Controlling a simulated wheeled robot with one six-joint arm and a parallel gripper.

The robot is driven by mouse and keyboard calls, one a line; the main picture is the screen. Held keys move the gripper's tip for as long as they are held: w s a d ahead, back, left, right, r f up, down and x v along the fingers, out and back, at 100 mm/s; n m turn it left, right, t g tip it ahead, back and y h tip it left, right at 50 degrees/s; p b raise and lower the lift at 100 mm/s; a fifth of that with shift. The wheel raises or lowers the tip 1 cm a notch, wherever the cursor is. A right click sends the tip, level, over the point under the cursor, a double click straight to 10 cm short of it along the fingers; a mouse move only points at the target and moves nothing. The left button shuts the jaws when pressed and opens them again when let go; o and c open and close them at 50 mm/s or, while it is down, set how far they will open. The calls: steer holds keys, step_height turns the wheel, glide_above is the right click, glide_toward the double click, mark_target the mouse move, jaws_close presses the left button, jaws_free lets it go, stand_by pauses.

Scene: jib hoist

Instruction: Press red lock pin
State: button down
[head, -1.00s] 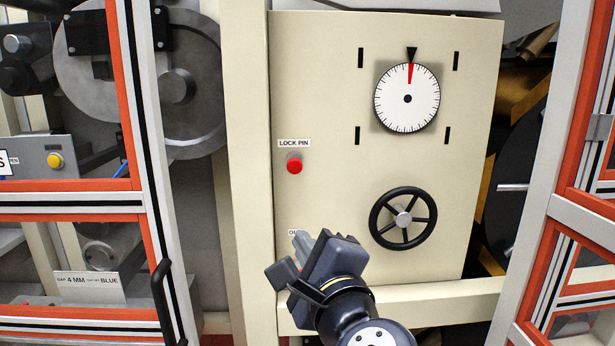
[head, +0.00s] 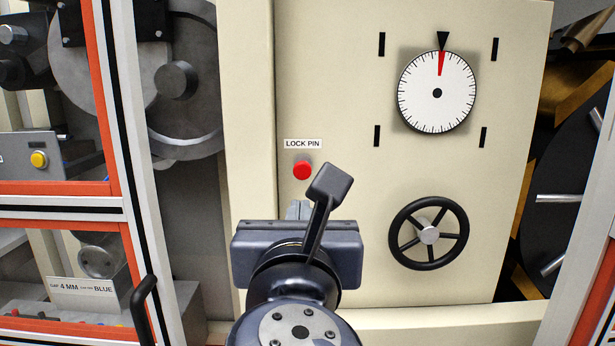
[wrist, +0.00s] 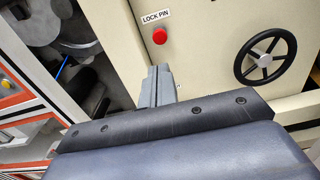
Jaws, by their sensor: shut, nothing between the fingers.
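The red lock pin (head: 302,170) is a round red button on the cream panel (head: 345,70), under a "LOCK PIN" label (head: 303,144). It also shows in the wrist view (wrist: 160,36), above the fingertips. My gripper (head: 299,209) is shut and empty, below the pin in the head view. Its grey fingers (wrist: 158,84) lie together and point toward the panel in the wrist view. A gap shows between the fingertips and the red pin in both views. My gripper's body hides the lower part of the panel in the head view.
A dial (head: 437,92) with a red pointer and a black handwheel (head: 428,233) are on the panel to the right. An orange-edged door frame (head: 107,187) with a black handle (head: 143,302) stands left. The panel around the pin is clear.

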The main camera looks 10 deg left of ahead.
stand_by(0.3)
steer(key=p, duration=0.4)
glide_toward(303, 170)
steer(key=x, duration=0.5)
steer(key=shift+w+a, duration=0.1)
steer(key=shift+w, duration=0.05)
steer(key=shift+x, duration=0.8)
steer(key=shift+f, duration=0.1)
steer(key=shift+b+x, duration=0.3)
steer(key=shift+x, duration=1.2)
